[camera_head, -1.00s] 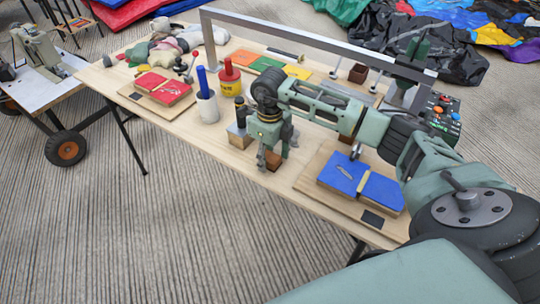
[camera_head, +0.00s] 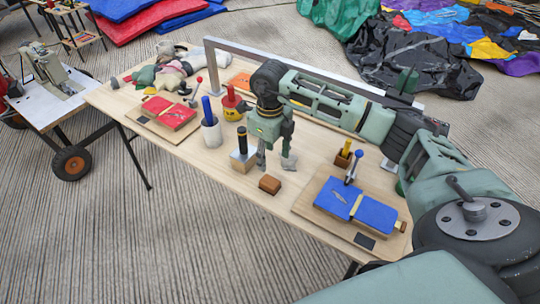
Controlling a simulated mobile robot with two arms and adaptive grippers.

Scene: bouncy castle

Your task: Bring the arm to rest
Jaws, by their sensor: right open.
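My right gripper (camera_head: 275,160) points down over the wooden table (camera_head: 238,178). Its fingers are apart and hold nothing that I can see. A small brown block (camera_head: 269,184) lies on the table just in front of and below the fingers, clear of them. The right arm reaches in from the right edge, above the table. My left gripper is out of view.
A blue pad on a board (camera_head: 358,205) lies near the right front edge. A white cup with a blue stick (camera_head: 211,131), a red-topped yellow pot (camera_head: 232,105) and a red pad (camera_head: 168,112) stand left. A metal frame (camera_head: 213,66) spans the back.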

